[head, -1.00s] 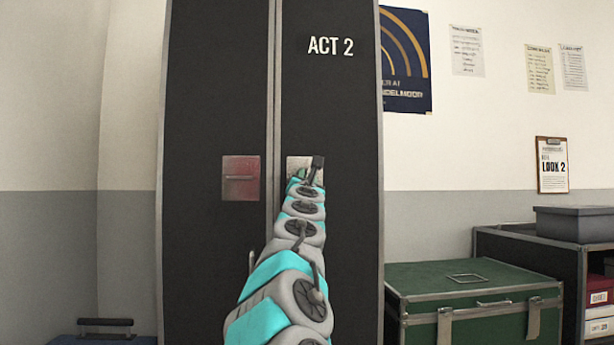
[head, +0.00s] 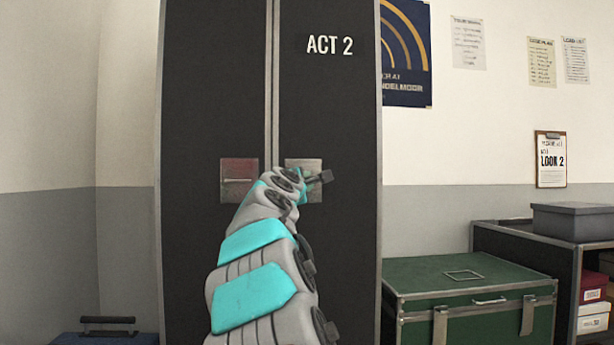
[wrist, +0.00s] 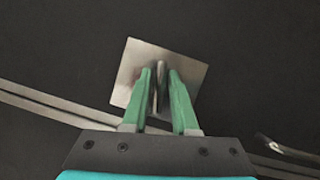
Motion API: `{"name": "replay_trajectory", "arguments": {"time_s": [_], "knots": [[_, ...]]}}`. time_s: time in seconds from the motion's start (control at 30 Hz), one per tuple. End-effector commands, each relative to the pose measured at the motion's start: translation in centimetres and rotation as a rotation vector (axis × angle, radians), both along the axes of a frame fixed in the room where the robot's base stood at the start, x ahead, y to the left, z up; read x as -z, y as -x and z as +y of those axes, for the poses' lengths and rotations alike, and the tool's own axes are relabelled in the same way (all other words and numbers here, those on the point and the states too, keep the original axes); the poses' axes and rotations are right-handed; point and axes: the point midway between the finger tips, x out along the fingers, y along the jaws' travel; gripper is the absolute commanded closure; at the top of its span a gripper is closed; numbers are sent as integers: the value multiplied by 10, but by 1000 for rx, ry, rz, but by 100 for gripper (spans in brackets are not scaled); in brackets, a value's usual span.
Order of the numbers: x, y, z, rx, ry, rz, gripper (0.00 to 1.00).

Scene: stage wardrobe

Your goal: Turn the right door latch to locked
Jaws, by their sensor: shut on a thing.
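The right door latch has a square silver plate (head: 312,166) on the black right door, below the white "ACT 2" lettering. In the wrist view its plate (wrist: 190,75) looks tilted, and its narrow metal handle (wrist: 161,72) stands between my fingers. My gripper (wrist: 160,80) is shut on that handle, with one green finger on each side. The handle lies steeply across the line of the door seam in the wrist view. In the head view my arm hides the handle and the lower left of the plate.
The left door has a reddish latch plate (head: 239,168) with a horizontal handle, close left of my wrist. A green trunk (head: 470,285) and a dark shelf unit (head: 500,240) stand right of the wardrobe. A blue case (head: 105,338) is low at left.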

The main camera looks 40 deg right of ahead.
Motion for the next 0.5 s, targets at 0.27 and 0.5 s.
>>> {"name": "replay_trajectory", "arguments": {"time_s": [0.27, 0.5], "knots": [[2, -2, 1, -3, -144, -83, 100], [3, -1, 0, -1, -204, -121, 100]]}}
